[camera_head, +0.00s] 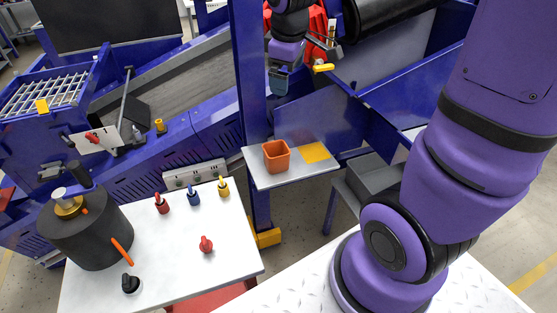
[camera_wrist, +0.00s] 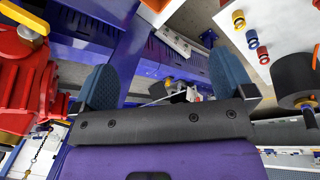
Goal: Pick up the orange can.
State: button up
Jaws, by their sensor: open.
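A small orange-red can (camera_head: 206,244) with a narrow top stands on the white table (camera_head: 165,262) in the head view, right of the table's middle. I cannot make it out in the wrist view. My gripper (camera_head: 279,82) is high above and behind the table, near the blue post. In the wrist view my gripper (camera_wrist: 165,80) has its two blue fingers spread wide with nothing between them.
Red (camera_head: 162,204), blue (camera_head: 193,197) and yellow (camera_head: 223,187) cans line the table's back. A black can (camera_head: 130,284) and dark drum (camera_head: 86,230) stand left. An orange bin (camera_head: 276,157) sits on a shelf. The blue post (camera_head: 251,110) is beside my gripper.

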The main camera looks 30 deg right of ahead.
jog(key=w+f+n+g, duration=0.1)
jog(key=w+f+n, duration=0.3)
jog(key=w+f, duration=0.55)
jog(key=n+g, duration=0.2)
jog(key=n, duration=0.2)
send_over(277, 154)
jog(key=s+a, duration=0.3)
jog(key=f, duration=2)
jog(key=shift+s+d+f, duration=0.1)
jog(key=shift+s+f, duration=0.1)
jog(key=shift+f, duration=0.15)
jog(key=shift+w+d+f, duration=0.1)
jog(key=shift+d+f, duration=0.1)
jog(key=shift+f, duration=1.15)
jog(key=shift+w+d+f, duration=0.1)
jog(key=shift+d+f, duration=0.1)
jog(key=shift+f, duration=1.15)
jog(key=c, duration=0.8)
jog(key=shift+r, duration=0.1)
